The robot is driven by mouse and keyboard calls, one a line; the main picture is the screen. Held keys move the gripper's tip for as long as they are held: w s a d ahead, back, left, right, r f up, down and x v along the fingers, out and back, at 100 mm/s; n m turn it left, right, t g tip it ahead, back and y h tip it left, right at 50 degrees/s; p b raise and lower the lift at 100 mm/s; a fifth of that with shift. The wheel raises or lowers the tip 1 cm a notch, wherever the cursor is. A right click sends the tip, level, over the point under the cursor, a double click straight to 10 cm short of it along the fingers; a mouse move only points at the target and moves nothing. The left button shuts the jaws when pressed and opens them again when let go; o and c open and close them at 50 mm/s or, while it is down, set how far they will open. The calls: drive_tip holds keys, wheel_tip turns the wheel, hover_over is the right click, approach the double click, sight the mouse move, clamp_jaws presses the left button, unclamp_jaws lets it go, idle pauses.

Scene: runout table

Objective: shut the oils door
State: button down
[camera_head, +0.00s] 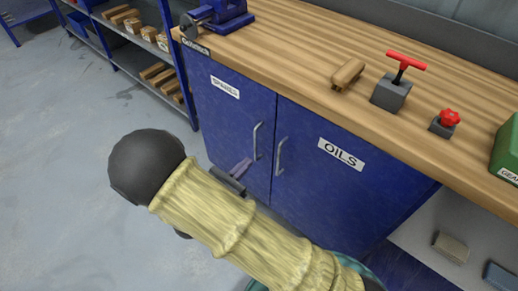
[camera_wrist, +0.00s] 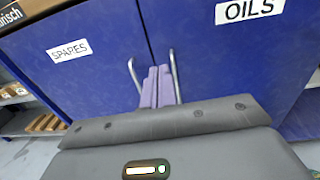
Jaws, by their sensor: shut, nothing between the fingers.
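The oils door (camera_head: 330,185) is the right blue door of the cabinet under the bench, with a white OILS label and a vertical bar handle (camera_head: 280,156) near its left edge. It looks flush with the spares door (camera_head: 235,125), with no clear gap visible. In the wrist view the oils door (camera_wrist: 225,65) fills the right side, its handle (camera_wrist: 175,75) partly behind my fingers. My gripper (camera_wrist: 158,70) is shut and empty, its purple fingertips in front of the seam between the two handles. In the head view my gripper (camera_head: 240,167) is low by the spares door. Contact cannot be told.
The wooden bench top (camera_head: 300,50) carries a blue vise (camera_head: 220,12), a wooden block (camera_head: 349,73), a red T-handle on a grey block (camera_head: 391,92), a red knob (camera_head: 449,118) and a green box (camera_head: 507,150). Blue shelving (camera_head: 150,60) stands left. The floor (camera_head: 60,150) at left is clear.

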drive_tip(key=b, duration=0.2)
approach(283, 126)
drive_tip(key=x, duration=0.4)
drive_tip(key=shift+r, duration=0.1)
drive_tip(key=shift+w, duration=0.1)
